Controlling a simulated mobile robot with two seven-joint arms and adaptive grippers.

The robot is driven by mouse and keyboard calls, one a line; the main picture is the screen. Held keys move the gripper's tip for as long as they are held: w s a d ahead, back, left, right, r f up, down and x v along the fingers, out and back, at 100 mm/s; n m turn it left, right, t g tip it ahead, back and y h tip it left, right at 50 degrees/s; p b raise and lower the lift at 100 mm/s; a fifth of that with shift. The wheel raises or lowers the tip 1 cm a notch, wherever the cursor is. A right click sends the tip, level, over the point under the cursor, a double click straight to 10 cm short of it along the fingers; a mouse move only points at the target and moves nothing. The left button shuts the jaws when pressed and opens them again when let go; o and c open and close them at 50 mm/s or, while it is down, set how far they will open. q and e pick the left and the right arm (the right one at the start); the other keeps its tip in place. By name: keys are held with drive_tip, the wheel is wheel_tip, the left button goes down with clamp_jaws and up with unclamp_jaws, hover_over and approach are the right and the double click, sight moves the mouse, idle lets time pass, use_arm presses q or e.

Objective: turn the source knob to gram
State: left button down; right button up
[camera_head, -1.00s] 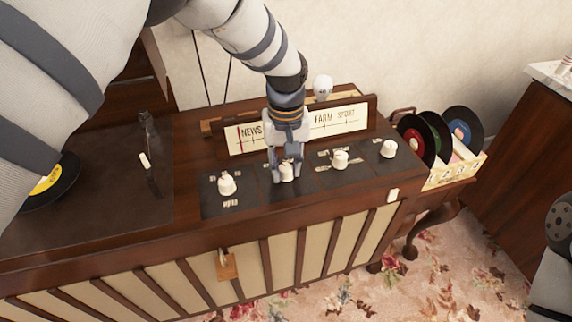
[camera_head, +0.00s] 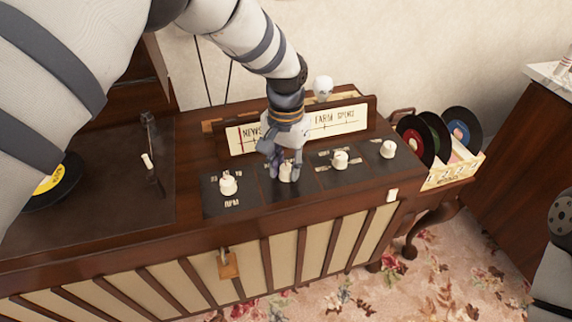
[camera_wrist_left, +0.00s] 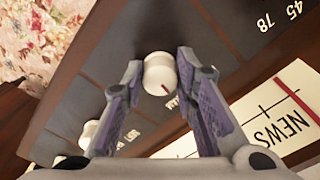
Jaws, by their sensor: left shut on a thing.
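A dark control panel (camera_head: 250,197) on the wooden console carries a row of white knobs. My left gripper (camera_head: 285,168) reaches down from above and is shut on the second knob from the left (camera_head: 286,175). In the left wrist view this white knob (camera_wrist_left: 159,70) sits between the two fingertips, with a dark red mark on its face pointing toward the gripper side. The lettering beside it is mostly hidden by the fingers, so I cannot read its setting. My right gripper is out of view.
The leftmost knob (camera_head: 228,185) is marked RPM. Two more knobs (camera_head: 340,160) (camera_head: 389,149) stand to the right. A tuning dial (camera_head: 335,120) rises behind the panel. A turntable with a record (camera_head: 50,183) is left; a record rack (camera_head: 455,168) stands right.

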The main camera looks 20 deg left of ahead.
sight(285, 167)
use_arm(q)
drive_tip(key=shift+m, duration=2.2)
drive_tip(key=c, duration=1.3)
unclamp_jaws()
wheel_tip(285, 167, up, 12)
